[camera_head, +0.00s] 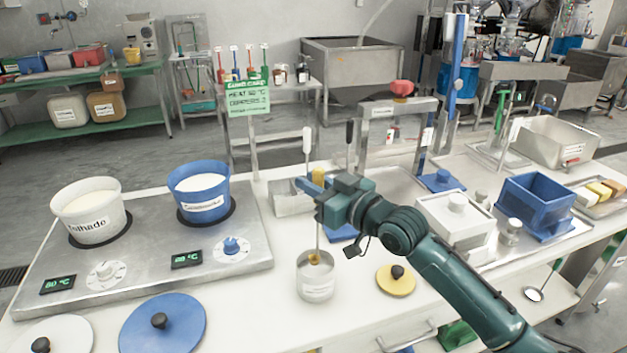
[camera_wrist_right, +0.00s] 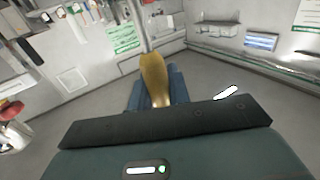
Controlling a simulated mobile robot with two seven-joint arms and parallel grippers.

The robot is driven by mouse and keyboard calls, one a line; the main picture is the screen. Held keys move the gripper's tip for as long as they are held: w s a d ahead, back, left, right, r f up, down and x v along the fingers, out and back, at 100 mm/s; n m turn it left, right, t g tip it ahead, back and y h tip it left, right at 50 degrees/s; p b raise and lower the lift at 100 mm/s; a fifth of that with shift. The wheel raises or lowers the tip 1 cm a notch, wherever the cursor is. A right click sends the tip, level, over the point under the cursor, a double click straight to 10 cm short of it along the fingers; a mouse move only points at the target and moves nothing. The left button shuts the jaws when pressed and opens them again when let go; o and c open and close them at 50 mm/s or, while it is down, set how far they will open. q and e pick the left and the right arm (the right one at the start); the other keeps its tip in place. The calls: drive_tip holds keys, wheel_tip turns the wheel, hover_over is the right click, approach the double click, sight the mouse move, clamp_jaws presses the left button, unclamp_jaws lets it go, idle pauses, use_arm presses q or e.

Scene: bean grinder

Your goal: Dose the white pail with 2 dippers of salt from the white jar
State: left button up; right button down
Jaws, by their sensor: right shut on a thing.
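The white pail (camera_head: 90,212) stands on the left plate of the metal hotplate, with a white filling visible inside. A white jar (camera_head: 316,285) stands open on the table right of the hotplate. My right gripper (camera_head: 308,185) is above the jar, its blue fingers shut on the dipper's golden handle (camera_wrist_right: 154,80). The dipper's thin rod (camera_head: 318,237) hangs down from the gripper, with its lower end at the jar's mouth. Whether the dipper holds salt cannot be told. My left gripper is not in view.
A blue pail (camera_head: 198,192) stands on the hotplate (camera_head: 150,270) beside the white pail. A yellow lid (camera_head: 395,281) lies right of the jar. A blue lid (camera_head: 162,325) and a white lid (camera_head: 55,340) lie in front of the hotplate. A green sign (camera_head: 248,100) stands behind.

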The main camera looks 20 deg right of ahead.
use_arm(q)
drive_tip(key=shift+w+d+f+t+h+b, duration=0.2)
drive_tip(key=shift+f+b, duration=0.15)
drive_tip(key=shift+b, duration=0.6)
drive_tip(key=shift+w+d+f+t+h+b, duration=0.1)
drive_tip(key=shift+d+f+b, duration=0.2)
drive_tip(key=shift+b, duration=0.65)
use_arm(e)
wheel_tip(320, 180, down, 7)
drive_tip(key=shift+r, duration=0.15)
wheel_tip(320, 180, up, 8)
drive_tip(key=p, duration=0.7)
drive_tip(key=shift+r+p, duration=0.6)
drive_tip(key=shift+p, duration=0.25)
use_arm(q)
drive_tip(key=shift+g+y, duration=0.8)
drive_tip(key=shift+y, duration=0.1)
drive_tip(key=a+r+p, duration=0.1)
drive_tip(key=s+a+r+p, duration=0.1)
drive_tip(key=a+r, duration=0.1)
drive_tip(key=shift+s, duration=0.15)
use_arm(e)
wheel_tip(320, 180, up, 2)
drive_tip(key=shift+r, duration=0.25)
